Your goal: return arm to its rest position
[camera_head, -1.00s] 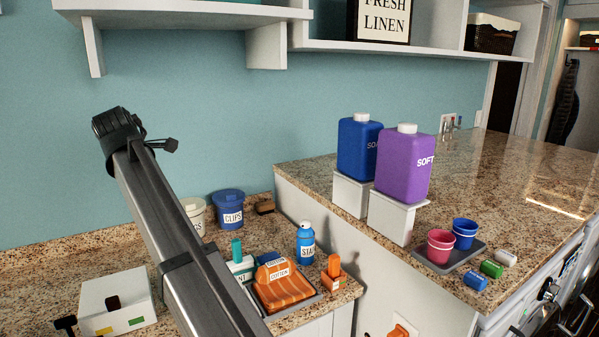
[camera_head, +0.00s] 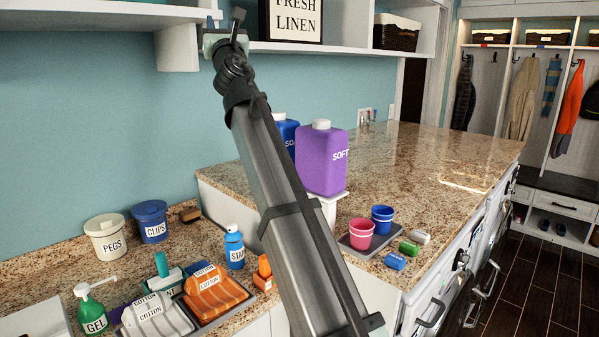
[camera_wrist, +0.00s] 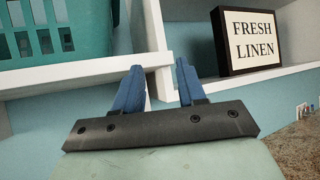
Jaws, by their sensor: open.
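My arm stretches up from the bottom of the head view toward the shelves. My gripper is at its far end in front of the shelf, but its fingers are not clear there. In the wrist view, my gripper (camera_wrist: 157,88) shows two blue fingers spread apart with nothing between them. They point toward the white shelf (camera_wrist: 85,75) and the blue wall below it. Nothing is seen touching the fingers. My arm hides part of the blue jug (camera_head: 287,133) in the head view.
The purple SOFT jug (camera_head: 321,160) stands close behind my arm. A tray with a pink cup (camera_head: 361,233) and a blue cup (camera_head: 382,219) is right of it. Folded cloths (camera_head: 215,297) and bottles crowd the lower left counter. The far right counter (camera_head: 450,150) is mostly clear.

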